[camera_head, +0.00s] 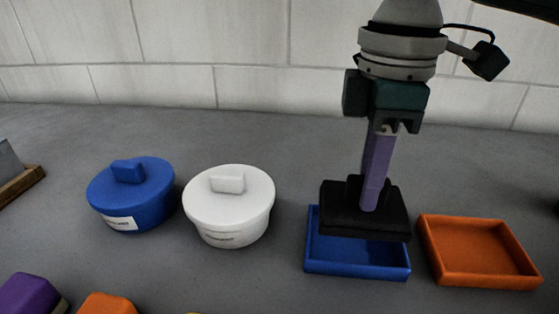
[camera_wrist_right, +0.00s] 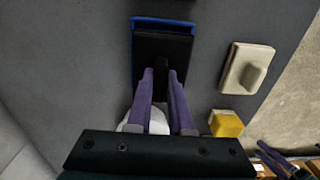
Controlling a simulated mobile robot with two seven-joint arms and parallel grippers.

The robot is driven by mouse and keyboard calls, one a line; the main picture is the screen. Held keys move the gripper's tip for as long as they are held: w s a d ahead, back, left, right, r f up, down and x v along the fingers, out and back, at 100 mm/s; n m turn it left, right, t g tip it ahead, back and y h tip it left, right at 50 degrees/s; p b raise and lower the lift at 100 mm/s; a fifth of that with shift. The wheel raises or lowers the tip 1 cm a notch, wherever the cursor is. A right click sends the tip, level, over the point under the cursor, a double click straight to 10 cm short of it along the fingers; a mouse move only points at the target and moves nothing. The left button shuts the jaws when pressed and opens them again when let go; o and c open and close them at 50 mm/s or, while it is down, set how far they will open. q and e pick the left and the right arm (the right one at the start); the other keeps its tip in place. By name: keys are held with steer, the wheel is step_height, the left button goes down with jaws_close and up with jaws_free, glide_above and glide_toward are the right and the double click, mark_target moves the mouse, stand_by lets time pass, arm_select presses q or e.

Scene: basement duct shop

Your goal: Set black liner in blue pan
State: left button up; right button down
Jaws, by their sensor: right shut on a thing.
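The black liner (camera_head: 340,216) is a flat black block with a raised grip on top. My right gripper (camera_head: 369,200) is shut on that grip, with its purple fingers pointing down. The liner is over the blue pan (camera_head: 357,268), covering its back part and reaching its right rim. It looks to be above the pan floor; whether it touches the rim is unclear. In the right wrist view the liner (camera_wrist_right: 163,47) lies between the fingertips and the blue rim (camera_wrist_right: 163,22). My left gripper is not in view.
An orange tray (camera_head: 478,250) stands close to the right of the blue pan. A white lidded pot (camera_head: 228,205) and a blue lidded pot (camera_head: 131,195) stand to the left. The right wrist view shows a beige knobbed thing (camera_wrist_right: 247,68) and a yellow block (camera_wrist_right: 226,124).

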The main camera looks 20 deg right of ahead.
mark_target(361, 214)
step_height(361, 214, down, 4)
steer(key=shift+f+b, duration=0.2)
steer(key=shift+b, duration=0.2)
steer(key=shift+f, duration=0.25)
steer(key=shift+f, duration=0.1)
steer(key=c, duration=0.9)
jaws_free()
steer(key=shift+w, duration=0.1)
steer(key=shift+o, duration=0.4)
